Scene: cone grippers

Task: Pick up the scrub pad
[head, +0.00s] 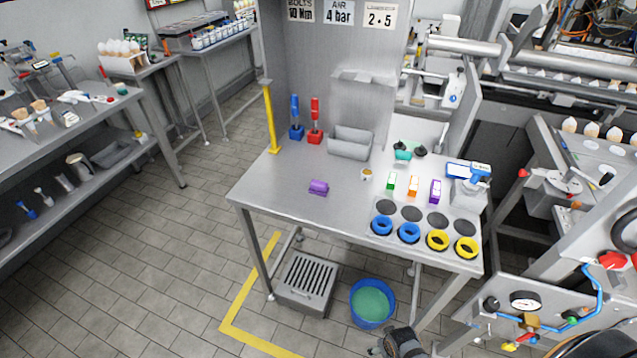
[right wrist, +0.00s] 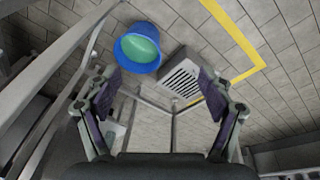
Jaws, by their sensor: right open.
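A small purple block (head: 318,187), which looks like the scrub pad, lies on the left part of the grey metal table (head: 275,205), with clear surface around it. My right gripper (head: 402,343) shows at the bottom edge of the head view, in front of the table and well apart from the pad. In the right wrist view my right gripper (right wrist: 158,85) is open, with nothing between its fingers; the pad is not seen there. My left gripper is not in view.
Blue and yellow rings (head: 409,233) lie at the table's front right. A grey bin (head: 350,143), a red-handled tool (head: 315,122) and a blue one (head: 295,117) stand behind. A blue bucket (head: 372,303) and a slatted grey box (head: 307,283) are on the floor.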

